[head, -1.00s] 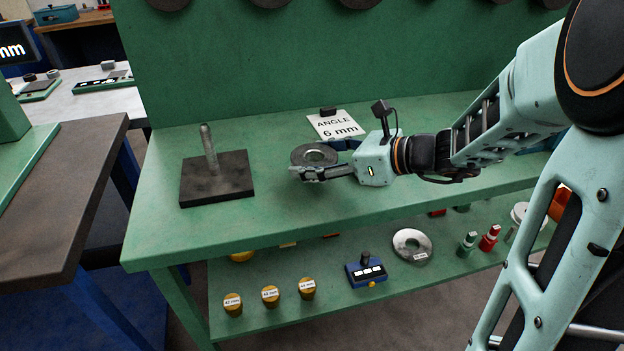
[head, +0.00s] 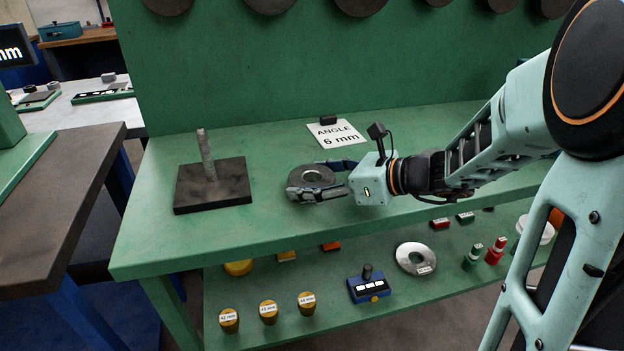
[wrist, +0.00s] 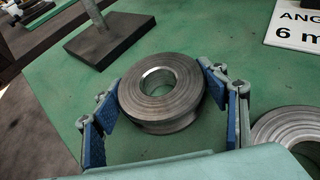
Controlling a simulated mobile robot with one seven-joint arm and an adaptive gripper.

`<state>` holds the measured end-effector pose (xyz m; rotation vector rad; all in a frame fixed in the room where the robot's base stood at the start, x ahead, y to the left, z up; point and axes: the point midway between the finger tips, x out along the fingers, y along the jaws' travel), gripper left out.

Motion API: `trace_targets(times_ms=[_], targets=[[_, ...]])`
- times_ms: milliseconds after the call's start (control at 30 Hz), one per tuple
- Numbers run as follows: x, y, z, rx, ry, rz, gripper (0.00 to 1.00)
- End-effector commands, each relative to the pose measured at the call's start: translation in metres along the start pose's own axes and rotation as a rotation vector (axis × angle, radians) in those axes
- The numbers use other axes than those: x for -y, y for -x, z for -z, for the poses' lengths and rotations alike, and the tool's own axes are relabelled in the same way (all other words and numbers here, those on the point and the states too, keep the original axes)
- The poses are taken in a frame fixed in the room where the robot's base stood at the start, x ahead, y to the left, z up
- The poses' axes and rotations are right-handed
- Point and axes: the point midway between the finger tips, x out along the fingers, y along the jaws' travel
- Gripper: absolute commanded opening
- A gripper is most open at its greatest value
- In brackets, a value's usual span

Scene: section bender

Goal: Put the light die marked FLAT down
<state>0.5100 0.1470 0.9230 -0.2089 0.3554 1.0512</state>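A grey grooved ring-shaped die (head: 318,175) is between the fingers of my gripper (head: 325,180), at or just above the green bench top; I cannot tell whether it touches. In the wrist view the die (wrist: 160,92) lies between the two blue-padded fingers (wrist: 160,100), which meet its left and right edges. No FLAT marking shows on it. A second grey ring (wrist: 290,135) lies at the right in the wrist view, apart from the held die; my gripper hides it in the head view.
A dark square base with an upright post (head: 212,184) stands left of my gripper on the bench (head: 265,235). An "ANGLE 6 mm" sign (head: 336,133) lies behind. Free bench lies between post and die.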

Motion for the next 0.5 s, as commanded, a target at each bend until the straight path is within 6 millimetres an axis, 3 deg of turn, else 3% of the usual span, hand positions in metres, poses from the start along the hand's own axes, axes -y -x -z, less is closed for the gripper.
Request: trace_targets(times_ms=[133,500], targets=[[0.0000,0.0002,-0.0003,0.000,0.000,0.000,0.83],[0.0006,0.0043,-0.0048,0.000,0.001,0.002,0.83]])
